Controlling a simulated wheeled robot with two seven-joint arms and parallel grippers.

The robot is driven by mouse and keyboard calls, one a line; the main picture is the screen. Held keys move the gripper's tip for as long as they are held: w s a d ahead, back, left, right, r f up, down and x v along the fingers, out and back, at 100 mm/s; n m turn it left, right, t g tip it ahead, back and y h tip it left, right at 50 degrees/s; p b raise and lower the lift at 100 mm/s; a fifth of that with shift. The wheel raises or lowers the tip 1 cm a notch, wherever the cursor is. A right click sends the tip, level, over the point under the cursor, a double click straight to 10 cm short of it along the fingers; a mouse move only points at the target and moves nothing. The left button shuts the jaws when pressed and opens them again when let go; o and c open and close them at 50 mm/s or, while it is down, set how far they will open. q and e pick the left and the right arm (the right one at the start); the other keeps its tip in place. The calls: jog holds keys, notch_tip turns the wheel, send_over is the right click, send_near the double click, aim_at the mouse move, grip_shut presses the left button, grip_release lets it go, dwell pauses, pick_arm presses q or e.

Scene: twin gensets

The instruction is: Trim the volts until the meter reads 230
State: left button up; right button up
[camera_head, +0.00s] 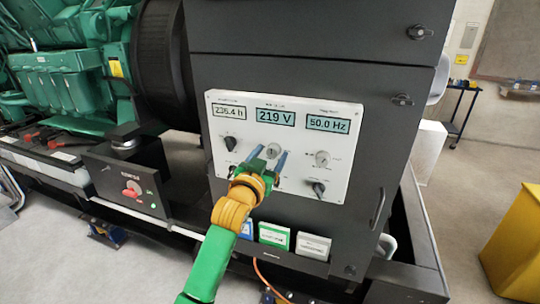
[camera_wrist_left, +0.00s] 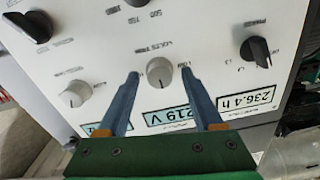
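The white control panel (camera_head: 340,165) is on the front of the dark cabinet. Its middle meter (camera_head: 275,117) reads 219 V; it also shows upside down in the left wrist view (camera_wrist_left: 172,115). Below this meter is a round grey-white knob, the volts trim (camera_head: 273,149), seen in the left wrist view (camera_wrist_left: 159,74). My left gripper (camera_head: 270,154) is at the panel with blue fingers on either side of this knob. In the left wrist view the fingers (camera_wrist_left: 159,80) are spread, with gaps visible beside the knob. My right gripper is out of view.
A similar pale knob (camera_head: 321,158) sits right of the trim knob, with black selector knobs (camera_head: 318,188) and (camera_head: 230,143) nearby. Other displays read 50.0 Hz (camera_head: 328,124) and about 236.4 h (camera_head: 230,111). A red-handled switch box (camera_head: 131,188) is at left.

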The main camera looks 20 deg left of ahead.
pick_arm(q)
grip_shut()
jog(key=m+p, duration=0.2)
jog(key=m, duration=0.1)
jog(key=shift+r, duration=0.1)
jog(key=m+p, duration=0.2)
jog(key=m, duration=0.2)
jog(key=shift+m+p, duration=0.3)
jog(key=shift+m, duration=0.1)
jog(key=m+p, duration=0.1)
jog(key=m, duration=0.3)
jog(key=shift+p, duration=0.35)
jog(key=shift+f+m+p, duration=0.15)
jog(key=shift+m+p, duration=0.15)
jog(key=shift+m, duration=0.85)
jog(key=shift+f+m+p, duration=0.1)
jog(key=shift+m+p, duration=0.2)
jog(key=shift+m, duration=0.85)
